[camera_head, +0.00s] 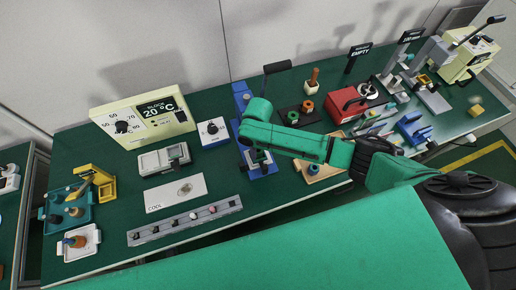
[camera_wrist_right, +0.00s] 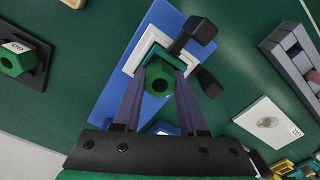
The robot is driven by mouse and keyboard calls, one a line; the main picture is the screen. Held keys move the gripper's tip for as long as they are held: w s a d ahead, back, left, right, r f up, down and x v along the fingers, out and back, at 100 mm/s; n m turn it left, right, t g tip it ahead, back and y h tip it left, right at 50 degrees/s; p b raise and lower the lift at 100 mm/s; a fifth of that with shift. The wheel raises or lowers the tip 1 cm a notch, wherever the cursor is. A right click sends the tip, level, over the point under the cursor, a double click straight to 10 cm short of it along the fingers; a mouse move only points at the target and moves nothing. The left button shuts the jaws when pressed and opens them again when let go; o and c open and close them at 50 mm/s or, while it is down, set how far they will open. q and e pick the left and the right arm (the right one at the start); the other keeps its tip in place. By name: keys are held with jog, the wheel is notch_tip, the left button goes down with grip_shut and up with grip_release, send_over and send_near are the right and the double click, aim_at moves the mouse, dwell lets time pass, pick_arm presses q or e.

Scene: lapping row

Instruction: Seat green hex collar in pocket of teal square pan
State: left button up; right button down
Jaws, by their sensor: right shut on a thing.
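My right gripper (camera_wrist_right: 159,82) is shut on the green hex collar (camera_wrist_right: 159,88), with one dark purple finger on each side of it. In the head view my right gripper (camera_head: 258,160) points down over the blue fixture (camera_head: 240,98), and my arm hides most of the pan. My left gripper is not in view.
A black handle (camera_wrist_right: 200,32) stands close to the collar. A second green hex piece (camera_wrist_right: 14,62) sits on a dark board. In the head view, a grey strip (camera_head: 186,221) and the COOL plate (camera_head: 175,194) lie to the left, and a red machine (camera_head: 350,102) stands right.

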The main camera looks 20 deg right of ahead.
aim_at(258, 152)
jog(key=shift+c, duration=1.9)
grip_release()
notch_tip(258, 152, up, 14)
jog(key=b, duration=0.1)
jog(key=shift+r, duration=0.25)
jog(key=shift+s+f, duration=0.1)
